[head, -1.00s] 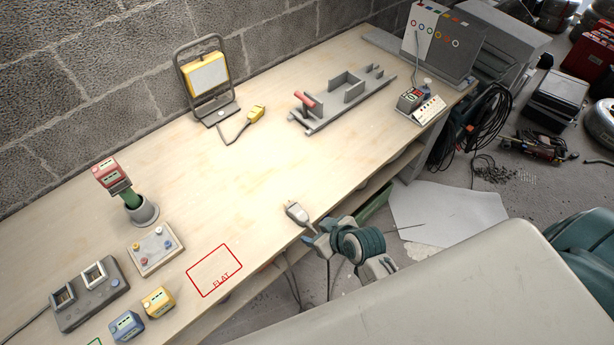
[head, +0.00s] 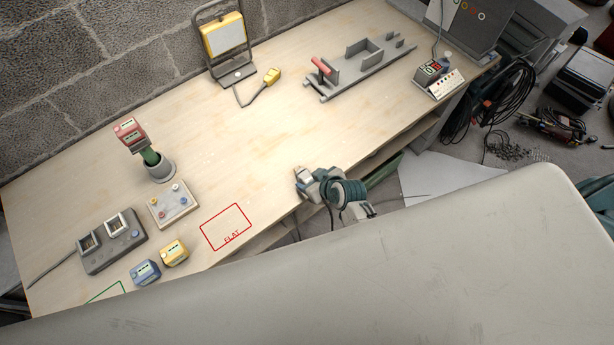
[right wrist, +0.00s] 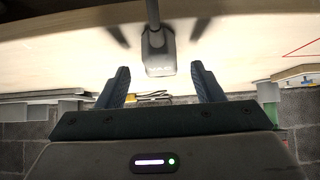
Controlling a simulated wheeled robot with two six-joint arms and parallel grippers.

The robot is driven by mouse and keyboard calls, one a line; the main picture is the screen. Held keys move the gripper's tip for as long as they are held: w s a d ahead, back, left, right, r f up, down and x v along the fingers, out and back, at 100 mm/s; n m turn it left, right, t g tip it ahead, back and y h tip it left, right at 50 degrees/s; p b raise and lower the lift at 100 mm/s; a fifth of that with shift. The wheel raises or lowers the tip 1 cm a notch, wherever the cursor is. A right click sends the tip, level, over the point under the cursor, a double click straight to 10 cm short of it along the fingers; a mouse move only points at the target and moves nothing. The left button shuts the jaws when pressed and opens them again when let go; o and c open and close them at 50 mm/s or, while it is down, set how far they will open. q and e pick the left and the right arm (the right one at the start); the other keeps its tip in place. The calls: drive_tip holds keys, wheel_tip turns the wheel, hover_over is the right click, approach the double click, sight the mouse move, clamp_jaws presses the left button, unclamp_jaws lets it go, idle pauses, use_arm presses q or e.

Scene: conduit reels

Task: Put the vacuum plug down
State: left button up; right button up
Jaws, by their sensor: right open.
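The vacuum plug (right wrist: 159,52) is grey, with a cord running up out of the right wrist view. It lies by the front edge of the workbench (head: 250,130). My right gripper (head: 303,176) is at that edge in the head view, where it largely covers the plug. In the right wrist view my right gripper (right wrist: 160,77) is open, its dark fingers apart on either side of the plug's line. The plug shows between and slightly beyond the fingertips, with a gap to each. My left gripper is not in view.
A red outline marked FLAT (head: 226,228) lies left of the gripper. A work lamp (head: 226,40) with a yellow plug (head: 271,77) stands at the back. A grey fixture (head: 360,70) is at the back right. The bench middle is clear.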

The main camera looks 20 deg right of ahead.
sight(307, 177)
drive_tip(key=shift+p+x, duration=0.4)
drive_tip(key=shift+x, duration=1.3)
drive_tip(key=shift+r, duration=0.1)
drive_tip(key=c, duration=1.2)
drive_tip(key=shift+w, duration=0.1)
